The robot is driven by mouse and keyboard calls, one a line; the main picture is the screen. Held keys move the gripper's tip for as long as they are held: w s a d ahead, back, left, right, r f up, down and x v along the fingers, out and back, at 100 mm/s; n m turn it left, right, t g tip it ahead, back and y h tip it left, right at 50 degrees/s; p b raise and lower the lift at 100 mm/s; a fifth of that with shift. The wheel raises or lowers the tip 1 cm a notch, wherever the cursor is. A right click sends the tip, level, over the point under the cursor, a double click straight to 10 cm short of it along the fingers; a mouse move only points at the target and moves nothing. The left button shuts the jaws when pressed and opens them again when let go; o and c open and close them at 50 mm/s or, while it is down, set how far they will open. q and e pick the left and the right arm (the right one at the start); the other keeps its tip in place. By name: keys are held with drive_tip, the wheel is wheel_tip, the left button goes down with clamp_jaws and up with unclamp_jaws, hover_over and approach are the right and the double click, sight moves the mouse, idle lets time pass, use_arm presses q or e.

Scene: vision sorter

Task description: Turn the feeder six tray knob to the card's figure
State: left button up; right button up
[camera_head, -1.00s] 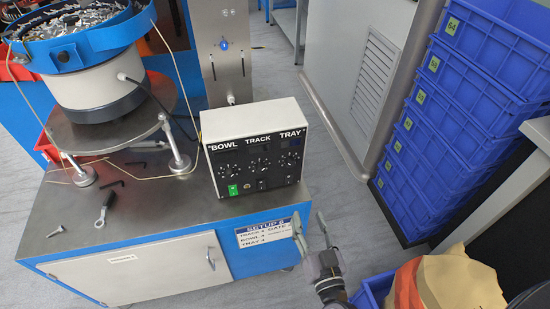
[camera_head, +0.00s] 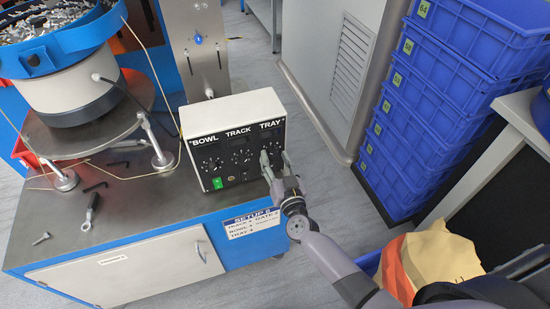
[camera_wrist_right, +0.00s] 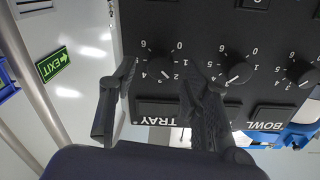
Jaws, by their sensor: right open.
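The control box (camera_head: 236,125) stands on the feeder table with BOWL, TRACK and TRAY labels above a row of knobs. The tray knob (camera_wrist_right: 160,68) is black with a printed scale; in the right wrist view it appears upside down, between my finger ends. Its pointer is too small to read surely. My right gripper (camera_head: 276,158) is open in front of the box's right side, one finger on each side of the tray knob; contact cannot be told. In the head view my fingers hide that knob. The setup card (camera_head: 251,223) on the table's front appears to read TRAY 4. My left gripper is out of view.
The track knob (camera_wrist_right: 238,72) sits close beside my finger in the right wrist view, with the bowl knob (camera_wrist_right: 304,74) beyond. A green switch (camera_head: 217,183) is low on the box. Stacked blue crates (camera_head: 420,110) stand at the right. A bowl feeder (camera_head: 62,70) is at the left.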

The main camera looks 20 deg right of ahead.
drive_tip(key=shift+w, duration=0.4)
drive_tip(key=shift+c, duration=0.3)
clamp_jaws()
